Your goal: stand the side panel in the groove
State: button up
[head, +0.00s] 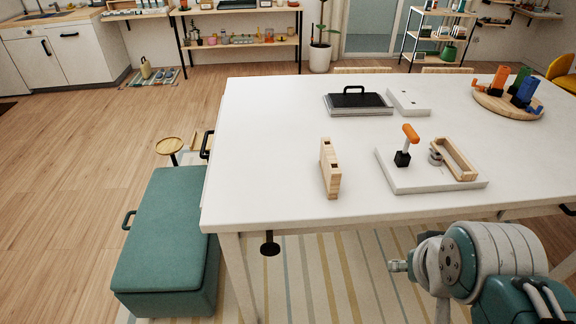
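A pale wooden block (330,170) with dark openings in its top and end stands upright near the front of the white table. It may be the side panel, but I cannot tell for sure. To its right, a light wooden frame (455,158) with an open middle sits on a flat white board (425,183). I cannot make out clearly which part is the groove. My arm's teal and grey joints show at the bottom right, in front of the table edge. The fingers of my gripper do not show.
The board also bears an orange-handled tool (410,136) in a black holder and a round grey piece (435,155). Behind are a black-handled tray (360,102), a white block (408,101) and a round wooden tray (505,103). The table's left side (255,150) is clear.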

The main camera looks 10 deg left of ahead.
aim_at(413, 173)
jog(key=i+l+u, duration=0.1)
jog(key=u, duration=0.3)
jog(key=i+l+u, duration=0.1)
jog(key=u, duration=0.3)
jog(key=l+u, duration=0.25)
jog(key=u, duration=0.15)
jog(key=l+u, duration=0.35)
jog(key=i+l+u, duration=0.15)
jog(key=l+u, duration=0.55)
jog(key=i+l+u, duration=0.1)
jog(key=l+u, duration=0.25)
jog(key=l, duration=0.1)
